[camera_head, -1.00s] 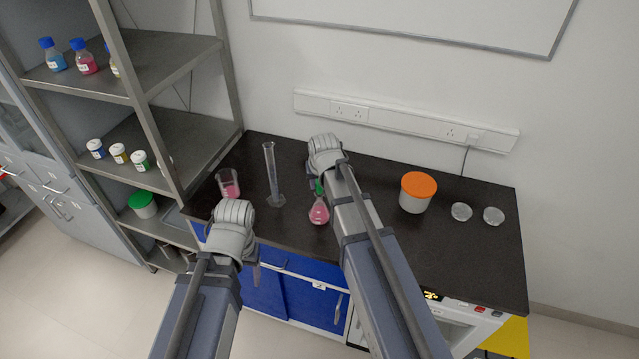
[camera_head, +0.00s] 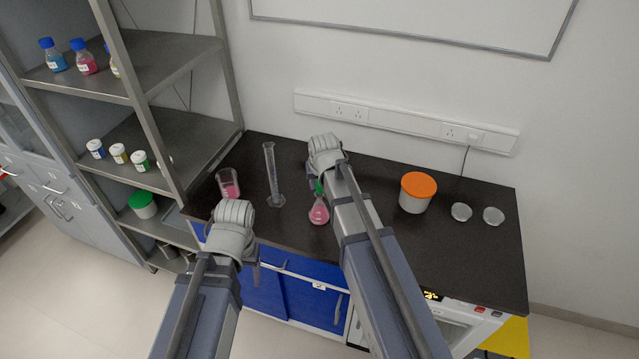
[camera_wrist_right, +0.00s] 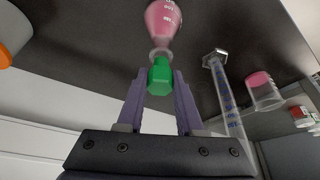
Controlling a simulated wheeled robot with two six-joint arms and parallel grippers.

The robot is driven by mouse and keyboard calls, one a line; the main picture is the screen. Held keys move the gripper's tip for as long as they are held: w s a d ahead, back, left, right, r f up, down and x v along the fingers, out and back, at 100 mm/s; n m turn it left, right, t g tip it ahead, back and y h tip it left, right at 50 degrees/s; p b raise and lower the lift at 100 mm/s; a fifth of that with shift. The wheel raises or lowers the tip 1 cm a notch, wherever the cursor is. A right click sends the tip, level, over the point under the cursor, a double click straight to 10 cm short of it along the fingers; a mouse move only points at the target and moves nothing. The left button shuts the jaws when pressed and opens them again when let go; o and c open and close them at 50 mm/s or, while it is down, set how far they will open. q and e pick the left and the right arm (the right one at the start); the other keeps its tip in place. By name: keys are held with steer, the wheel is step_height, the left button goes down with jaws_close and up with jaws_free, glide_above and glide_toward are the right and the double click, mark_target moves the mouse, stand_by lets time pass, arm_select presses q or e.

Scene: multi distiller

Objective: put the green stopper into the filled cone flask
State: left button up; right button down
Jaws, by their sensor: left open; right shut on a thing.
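The cone flask (camera_head: 319,214) holds pink liquid and stands upright on the dark bench; it also shows at the top of the right wrist view (camera_wrist_right: 163,20). The green stopper (camera_wrist_right: 160,77) is between the fingertips of my right gripper (camera_wrist_right: 158,86), which is shut on it. The stopper is at the mouth of the flask and appears to touch it; how deep it sits I cannot tell. In the head view the stopper (camera_head: 319,187) shows as a small green patch above the flask neck. My left gripper (camera_head: 257,279) hangs in front of the bench edge, apart from the flask, open and empty.
A measuring cylinder (camera_head: 273,176) and a beaker of pink liquid (camera_head: 228,184) stand left of the flask. A white tub with an orange lid (camera_head: 418,193) and two clear dishes (camera_head: 461,212) are to the right. Shelves (camera_head: 150,65) stand at the left.

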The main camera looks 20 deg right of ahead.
steer(key=shift+f+b, duration=0.9)
steer(key=shift+c, duration=2.4)
jaws_free()
steer(key=shift+r, duration=0.15)
steer(key=p+v, duration=0.7)
steer(key=shift+s+r, duration=0.2)
steer(key=shift+r, duration=0.1)
